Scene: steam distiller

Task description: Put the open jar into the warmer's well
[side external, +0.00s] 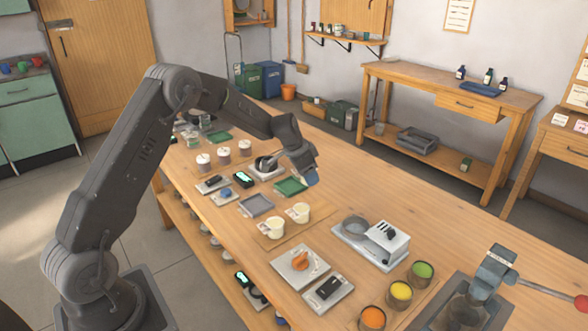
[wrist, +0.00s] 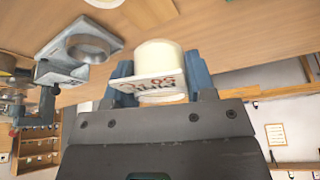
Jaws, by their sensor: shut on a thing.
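My gripper (wrist: 158,78) has its blue fingers closed on both sides of a cream-coloured jar (wrist: 160,55) with a white lettered label. Whether the jar's mouth is open cannot be seen. In the side view my gripper (side external: 309,178) is above the table near a green tray, and the jar in it cannot be made out. The warmer (side external: 384,250) is a pale box with a round grey well (side external: 355,226), standing right of and nearer than my gripper. The well looks empty. In the wrist view the warmer's ring (wrist: 88,47) is at upper left, apart from the jar.
A green tray (side external: 290,187) and a grey tray (side external: 257,205) lie close by. Several coloured pots (side external: 400,292) and a press-like device (side external: 494,270) stand at the right.

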